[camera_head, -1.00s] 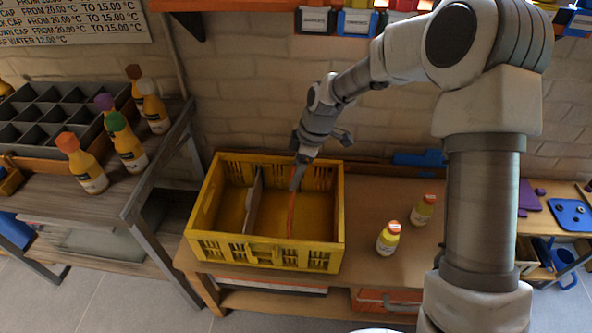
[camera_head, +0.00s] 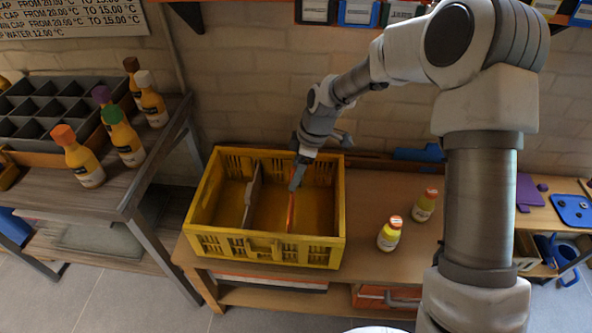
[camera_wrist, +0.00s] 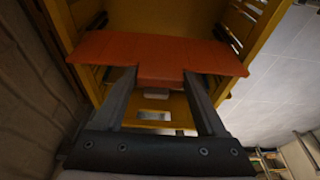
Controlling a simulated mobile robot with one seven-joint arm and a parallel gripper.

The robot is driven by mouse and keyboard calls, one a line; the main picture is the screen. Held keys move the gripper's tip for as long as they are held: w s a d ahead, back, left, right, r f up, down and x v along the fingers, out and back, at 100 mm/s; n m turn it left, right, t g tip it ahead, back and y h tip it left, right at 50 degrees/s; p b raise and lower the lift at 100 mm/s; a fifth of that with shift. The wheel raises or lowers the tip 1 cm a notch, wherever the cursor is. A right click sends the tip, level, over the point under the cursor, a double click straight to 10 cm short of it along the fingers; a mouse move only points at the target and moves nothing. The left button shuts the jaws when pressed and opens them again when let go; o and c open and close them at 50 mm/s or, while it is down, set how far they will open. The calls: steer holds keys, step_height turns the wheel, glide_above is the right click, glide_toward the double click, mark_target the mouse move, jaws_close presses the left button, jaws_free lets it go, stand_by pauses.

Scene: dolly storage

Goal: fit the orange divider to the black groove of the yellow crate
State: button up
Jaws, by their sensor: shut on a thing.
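The yellow crate (camera_head: 212,245) stands on the wooden bench, with one grey divider (camera_head: 251,196) standing upright across its left part. My gripper (camera_head: 295,184) is inside the crate's right half and is shut on the orange divider (camera_head: 291,214), which shows as a thin edge there. In the wrist view the orange divider (camera_wrist: 150,50) spans between the crate's walls (camera_wrist: 252,45), with my two fingers (camera_wrist: 160,95) at its near edge. The black groove cannot be made out clearly, and I cannot tell how deep the divider sits.
Two small bottles with orange caps, one nearer (camera_head: 390,234) and one farther (camera_head: 426,205), stand on the bench right of the crate. A side table (camera_head: 60,205) at the left holds several bottles and a dark compartment tray (camera_head: 50,105). A brick wall rises behind the bench.

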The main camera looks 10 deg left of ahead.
steer(key=shift+f+b, duration=1.1)
steer(key=shift+f, duration=0.95)
step_height(320, 180, down, 4)
steer(key=b, duration=0.2)
steer(key=shift+r+b, duration=0.15)
steer(key=shift+b, duration=0.15)
stand_by(0.3)
steer(key=o, duration=1.5)
steer(key=shift+r, duration=0.1)
steer(key=p+v, duration=0.4)
steer(key=v, duration=1.3)
steer(key=shift+d+r+p, duration=0.1)
steer(key=shift+d+p, duration=0.05)
steer(key=shift+p, duration=0.2)
